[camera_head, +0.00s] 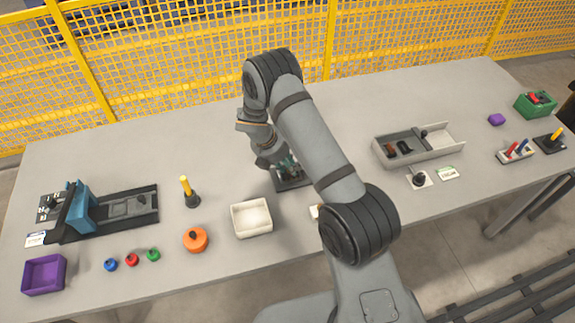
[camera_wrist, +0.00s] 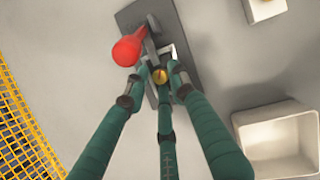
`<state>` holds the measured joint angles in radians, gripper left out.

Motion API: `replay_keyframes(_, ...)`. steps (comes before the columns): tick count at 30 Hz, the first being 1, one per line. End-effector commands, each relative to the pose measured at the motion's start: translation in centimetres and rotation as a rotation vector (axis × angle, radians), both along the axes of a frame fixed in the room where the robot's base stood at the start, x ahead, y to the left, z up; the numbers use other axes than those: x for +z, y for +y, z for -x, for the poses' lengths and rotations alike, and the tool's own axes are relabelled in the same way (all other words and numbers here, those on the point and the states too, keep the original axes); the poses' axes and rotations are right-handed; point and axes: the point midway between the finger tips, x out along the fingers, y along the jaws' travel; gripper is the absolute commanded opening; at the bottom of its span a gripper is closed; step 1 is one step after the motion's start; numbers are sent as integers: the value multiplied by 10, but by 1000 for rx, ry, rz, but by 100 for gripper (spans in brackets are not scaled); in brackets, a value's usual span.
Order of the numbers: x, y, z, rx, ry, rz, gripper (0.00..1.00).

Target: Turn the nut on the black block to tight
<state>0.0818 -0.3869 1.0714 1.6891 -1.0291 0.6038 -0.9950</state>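A small brass-coloured round piece, seemingly the nut (camera_wrist: 160,76), shows among the fingertips in the wrist view. The dark block or plate (camera_wrist: 185,25) lies beneath it on the table; in the head view its dark base (camera_head: 293,184) shows partly behind my arm. My gripper (camera_wrist: 159,72) has green fingers spread around the nut, with gaps at the left and right fingertips. The lower middle finger lies close to the nut; contact cannot be told. A red rounded knob (camera_wrist: 128,50) on a dark arm stands beside the nut. In the head view my gripper (camera_head: 287,165) is mostly hidden.
A cream tray (camera_head: 252,218) stands left of the block. An orange round container (camera_head: 195,239) and a yellow-handled tool (camera_head: 187,190) stand farther left. A grey divided tray (camera_head: 440,149) is to the right. A yellow mesh fence (camera_head: 190,50) runs behind the table.

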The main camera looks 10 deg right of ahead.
Motion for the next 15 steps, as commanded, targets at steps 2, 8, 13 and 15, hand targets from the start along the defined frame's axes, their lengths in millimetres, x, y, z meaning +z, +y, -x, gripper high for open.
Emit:
replay_keyframes(2, 0, 0, 0, 0, 0, 0, 22)
replay_keyframes(8, 0, 0, 0, 0, 1, 0, 10)
replay_keyframes(13, 0, 0, 0, -1, 1, 0, 0)
replay_keyframes(15, 0, 0, 0, -1, 1, 0, 0)
